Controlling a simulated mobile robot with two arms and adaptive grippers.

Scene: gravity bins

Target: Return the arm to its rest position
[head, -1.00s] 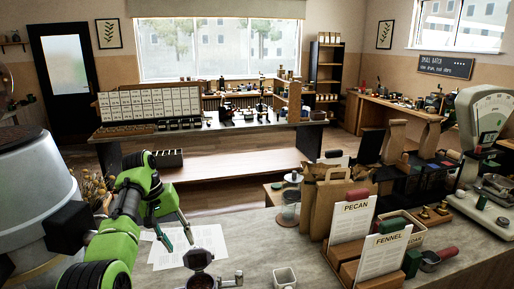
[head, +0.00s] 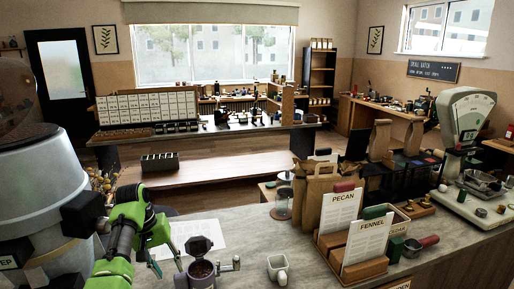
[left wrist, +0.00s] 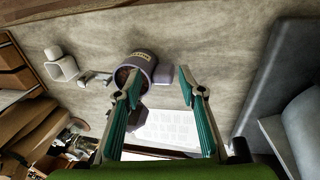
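My left arm is green and black and comes in from the lower left of the head view. My left gripper (head: 168,266) is over the counter, just left of the dark grey grinder (head: 202,270), which has brown grounds inside and a side handle. In the left wrist view my left gripper (left wrist: 158,80) has its two teal-padded fingers wide apart, with nothing held between them. The grinder (left wrist: 139,66) shows near the fingertips there; whether a finger touches it I cannot tell. My right gripper is not in view.
A large grey hopper machine (head: 45,190) stands close on the left. White sheets (head: 199,234) lie behind the grinder. A small white cup (head: 278,268) stands to its right. Card holders (head: 350,240), paper bags (head: 318,195) and a scale (head: 466,150) fill the right side.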

